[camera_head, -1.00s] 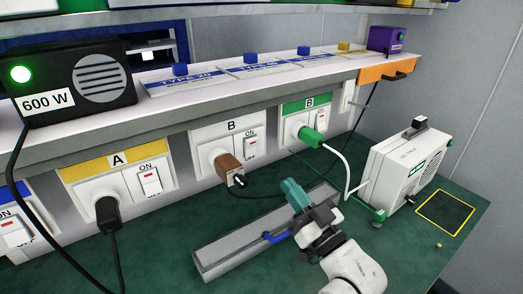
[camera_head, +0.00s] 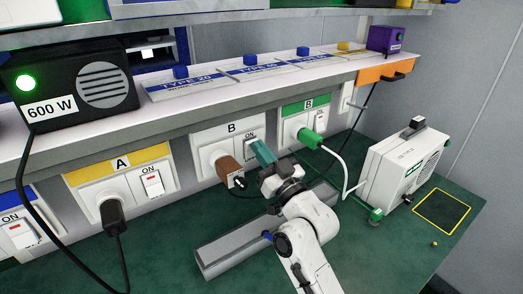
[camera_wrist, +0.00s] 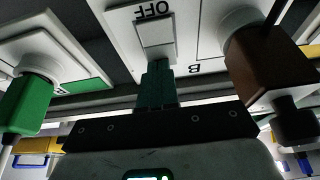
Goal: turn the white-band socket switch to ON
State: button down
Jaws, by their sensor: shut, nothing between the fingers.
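The white-band socket (camera_head: 226,137), marked B, is on the wall under the shelf, with a brown plug (camera_head: 226,167) in its outlet. Its switch sits right of the plug; in the head view my gripper hides most of it and only the ON label shows. My gripper (camera_head: 262,152) has teal fingers, shut and empty, at this switch. In the wrist view, which is upside down, the white switch rocker (camera_wrist: 155,36) lies beside the OFF label, and my fingertips (camera_wrist: 158,68) are at the rocker's end away from OFF. I cannot tell whether they touch.
A green-band socket (camera_head: 306,112) with a green plug (camera_head: 309,138) is close on the right. A yellow-band socket (camera_head: 117,172) with a black plug is on the left. A grey metal trough (camera_head: 225,250) lies below my arm. The shelf edge overhangs the sockets.

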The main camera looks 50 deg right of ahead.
jog(key=r+p, duration=0.1)
jog(key=p, duration=0.3)
jog(key=shift+g, duration=0.4)
jog(key=g+p, duration=0.1)
jog(key=p, duration=0.2)
jog(key=g+p, duration=0.1)
jog(key=p, duration=0.2)
jog(key=shift+w+r+y+p, duration=0.25)
jog(key=shift+r+y+p, duration=0.1)
jog(key=shift+r+y, duration=0.05)
jog(key=shift+d+g+p, duration=0.1)
jog(key=shift+g+p, duration=0.3)
jog(key=shift+p, duration=0.3)
jog(key=shift+w, duration=0.2)
